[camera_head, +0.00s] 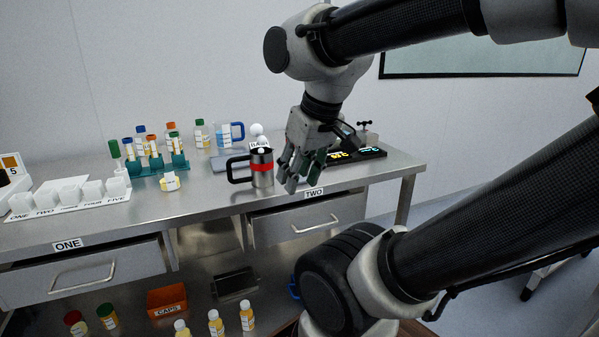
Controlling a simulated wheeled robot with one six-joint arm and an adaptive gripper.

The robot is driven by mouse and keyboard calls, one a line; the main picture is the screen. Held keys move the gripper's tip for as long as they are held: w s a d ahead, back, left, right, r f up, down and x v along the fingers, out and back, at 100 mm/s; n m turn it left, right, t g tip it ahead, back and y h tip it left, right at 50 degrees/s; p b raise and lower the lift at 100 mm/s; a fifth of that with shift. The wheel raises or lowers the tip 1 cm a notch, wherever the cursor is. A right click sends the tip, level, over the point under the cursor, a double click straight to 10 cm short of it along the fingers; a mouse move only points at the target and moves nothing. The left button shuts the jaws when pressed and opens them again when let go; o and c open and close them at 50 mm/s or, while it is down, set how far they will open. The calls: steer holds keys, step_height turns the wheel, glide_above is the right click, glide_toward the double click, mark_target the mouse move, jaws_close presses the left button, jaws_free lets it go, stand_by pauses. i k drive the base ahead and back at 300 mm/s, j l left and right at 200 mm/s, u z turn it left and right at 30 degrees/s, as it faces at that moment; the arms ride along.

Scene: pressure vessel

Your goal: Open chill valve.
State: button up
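A black cross-shaped handle (365,125) tops a small grey fitting at the back right of the steel bench. It looks like a valve, but I see no label that names it the chill valve. My gripper (300,184) points down over the bench front, left of and nearer than that handle, and apart from it. Its fingers are just right of a steel mug with a red band (262,168). I see nothing held, but the finger spacing is hard to judge from this angle. My gripper and wrist partly hide the bench behind them.
A black panel with lit displays (372,153) lies below the handle. Bottles, a tube rack (172,167) and a numbered white cup tray (70,200) fill the left. A ball-topped item (257,131) stands behind the mug.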

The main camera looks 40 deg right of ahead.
mark_target(364, 125)
steer(key=z, duration=1.5)
steer(key=i+l+u, duration=0.6)
steer(key=i+l, duration=0.25)
steer(key=i+l+u, duration=0.3)
steer(key=l, duration=0.35)
